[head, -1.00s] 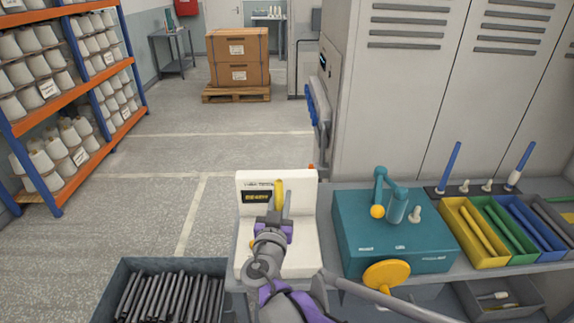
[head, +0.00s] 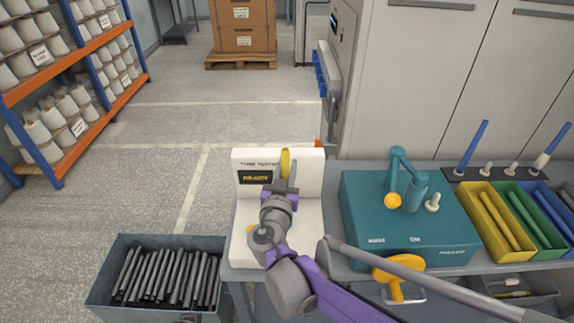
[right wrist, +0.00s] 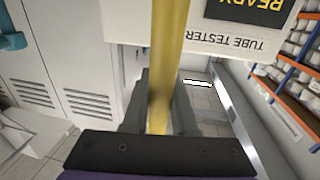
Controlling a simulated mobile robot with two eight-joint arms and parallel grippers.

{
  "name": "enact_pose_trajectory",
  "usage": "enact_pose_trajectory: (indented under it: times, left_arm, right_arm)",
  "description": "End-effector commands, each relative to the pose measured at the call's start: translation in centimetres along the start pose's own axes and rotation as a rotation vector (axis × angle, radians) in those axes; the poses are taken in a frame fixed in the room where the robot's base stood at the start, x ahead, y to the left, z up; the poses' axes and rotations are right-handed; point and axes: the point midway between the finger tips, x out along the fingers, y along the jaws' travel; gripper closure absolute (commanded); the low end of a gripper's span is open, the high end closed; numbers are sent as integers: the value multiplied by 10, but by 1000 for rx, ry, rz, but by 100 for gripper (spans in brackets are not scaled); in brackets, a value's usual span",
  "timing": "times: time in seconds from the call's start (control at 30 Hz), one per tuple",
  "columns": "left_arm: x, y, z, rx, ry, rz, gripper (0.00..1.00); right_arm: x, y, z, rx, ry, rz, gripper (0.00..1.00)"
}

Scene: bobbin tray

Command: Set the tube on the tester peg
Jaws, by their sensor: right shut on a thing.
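My right gripper (head: 284,188) is shut on the tube at the tester. In the right wrist view its dark jaws (right wrist: 158,105) are on either side of the tube. The tester's display (right wrist: 252,5) reads READY in that view. I cannot make out the tester peg, so I cannot tell whether the tube touches it. My left gripper is not in view.
Right of the tester is a teal machine (head: 365,215) with a yellow handwheel. Beyond it are yellow (head: 472,218), green and blue trays and a peg rack (head: 456,174). A grey bin (head: 102,292) of dark tubes is at lower left. Open floor lies behind it.

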Motion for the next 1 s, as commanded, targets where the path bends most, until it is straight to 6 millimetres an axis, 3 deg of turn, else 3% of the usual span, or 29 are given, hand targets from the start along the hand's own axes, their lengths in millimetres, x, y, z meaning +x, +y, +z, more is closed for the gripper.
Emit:
enact_pose_trajectory:
  times: [0.03, 0.2, 1.0]
  left_arm:
    - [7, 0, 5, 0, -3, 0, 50]
    - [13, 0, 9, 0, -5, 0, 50]
    - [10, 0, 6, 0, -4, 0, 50]
  right_arm:
    - [0, 0, 9, 0, -1, 0, 100]
    - [0, 0, 17, 0, 0, 0, 100]
    - [0, 1, 16, 0, 1, 1, 100]
